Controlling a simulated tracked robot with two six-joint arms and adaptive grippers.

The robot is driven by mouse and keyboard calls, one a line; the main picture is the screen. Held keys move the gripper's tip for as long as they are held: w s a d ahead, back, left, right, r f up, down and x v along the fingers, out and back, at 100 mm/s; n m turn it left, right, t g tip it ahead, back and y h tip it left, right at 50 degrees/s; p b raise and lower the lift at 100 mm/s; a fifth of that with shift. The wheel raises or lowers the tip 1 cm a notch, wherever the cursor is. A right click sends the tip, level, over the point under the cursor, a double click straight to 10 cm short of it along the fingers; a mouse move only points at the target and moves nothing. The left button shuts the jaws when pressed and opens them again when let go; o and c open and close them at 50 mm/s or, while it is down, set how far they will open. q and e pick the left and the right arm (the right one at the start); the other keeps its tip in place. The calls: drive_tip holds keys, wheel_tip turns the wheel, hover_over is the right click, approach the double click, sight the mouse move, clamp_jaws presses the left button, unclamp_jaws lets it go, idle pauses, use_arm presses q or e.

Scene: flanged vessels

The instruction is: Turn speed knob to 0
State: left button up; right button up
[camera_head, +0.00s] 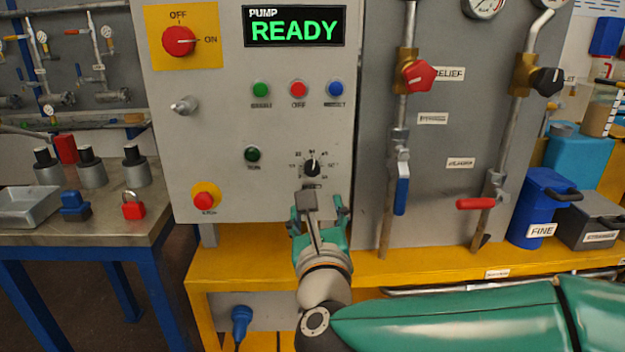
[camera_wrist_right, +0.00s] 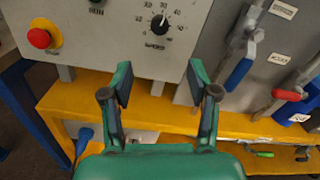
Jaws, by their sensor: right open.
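The speed knob (camera_head: 312,168) is a small black dial with a printed scale around it, low on the grey pump panel. It also shows in the right wrist view (camera_wrist_right: 158,22), with its white pointer mark toward the upper right there. My right gripper (camera_head: 319,205) is just below the knob in the head view, apart from it. In the right wrist view the right gripper (camera_wrist_right: 158,85) has its two fingers spread wide with nothing between them. The knob lies beyond the fingertips. My left gripper is not in view.
The panel also has a display (camera_head: 294,27) reading PUMP READY, a red OFF/ON switch (camera_head: 179,41), a green button (camera_head: 252,154) and a red emergency stop (camera_head: 205,197). Pipes with a blue-handled valve (camera_head: 402,190) stand right of the panel. A yellow ledge (camera_head: 240,268) runs below.

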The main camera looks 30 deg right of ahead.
sight(312, 171)
drive_tip(key=x, duration=1.4)
drive_tip(key=shift+w+d, duration=0.2)
drive_tip(key=shift+w, duration=0.05)
drive_tip(key=shift+c, duration=0.2)
clamp_jaws()
